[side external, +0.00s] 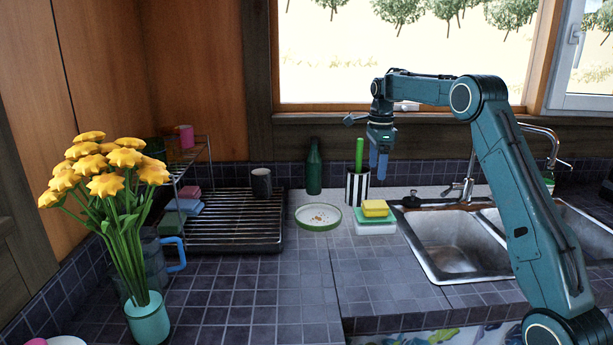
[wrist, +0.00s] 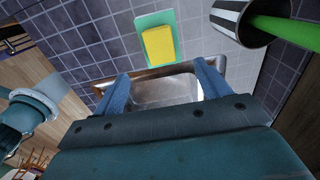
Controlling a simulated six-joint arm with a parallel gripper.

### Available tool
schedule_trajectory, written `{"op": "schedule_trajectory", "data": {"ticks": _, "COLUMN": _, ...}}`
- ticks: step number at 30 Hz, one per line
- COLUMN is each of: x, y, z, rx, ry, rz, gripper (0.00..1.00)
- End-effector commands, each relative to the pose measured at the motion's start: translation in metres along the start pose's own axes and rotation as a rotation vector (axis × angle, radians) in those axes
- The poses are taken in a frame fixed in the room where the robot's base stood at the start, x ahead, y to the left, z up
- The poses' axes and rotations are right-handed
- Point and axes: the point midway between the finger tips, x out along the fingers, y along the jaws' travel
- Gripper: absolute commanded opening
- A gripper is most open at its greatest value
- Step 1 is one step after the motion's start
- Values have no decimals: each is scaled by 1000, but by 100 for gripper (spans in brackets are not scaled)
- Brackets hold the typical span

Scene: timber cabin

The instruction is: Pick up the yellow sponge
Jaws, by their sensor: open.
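The yellow sponge (side external: 375,208) lies on top of a green and white sponge (side external: 376,227) beside the sink in the side view. In the wrist view the yellow sponge (wrist: 158,43) lies on the green surface (wrist: 170,18), beyond my fingertips. My gripper (side external: 378,168) hangs above the sponges in the side view, fingers pointing down, apart from them. In the wrist view my gripper (wrist: 158,80) has its two blue fingers spread wide with nothing between them.
A striped holder (side external: 357,188) with a green handle stands close behind the sponges. A green bottle (side external: 314,168), a white plate (side external: 318,217) and a black drying rack (side external: 235,230) are to the left. The sink (side external: 447,243) is to the right.

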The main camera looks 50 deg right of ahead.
Motion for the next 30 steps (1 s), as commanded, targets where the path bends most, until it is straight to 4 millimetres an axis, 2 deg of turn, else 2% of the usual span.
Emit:
{"op": "schedule_trajectory", "data": {"ticks": 12, "x": 60, "y": 1, "z": 0, "rx": -1, "ry": 1, "rz": 4, "gripper": 75}}
{"op": "schedule_trajectory", "data": {"ticks": 16, "x": 68, "y": 1, "z": 0, "rx": -1, "ry": 0, "rz": 1, "gripper": 75}}
{"op": "schedule_trajectory", "data": {"ticks": 26, "x": 74, "y": 1, "z": -1, "rx": -1, "ry": 0, "rz": 1, "gripper": 75}}
{"op": "schedule_trajectory", "data": {"ticks": 30, "x": 84, "y": 1, "z": -2, "rx": -1, "ry": 1, "rz": 3, "gripper": 75}}
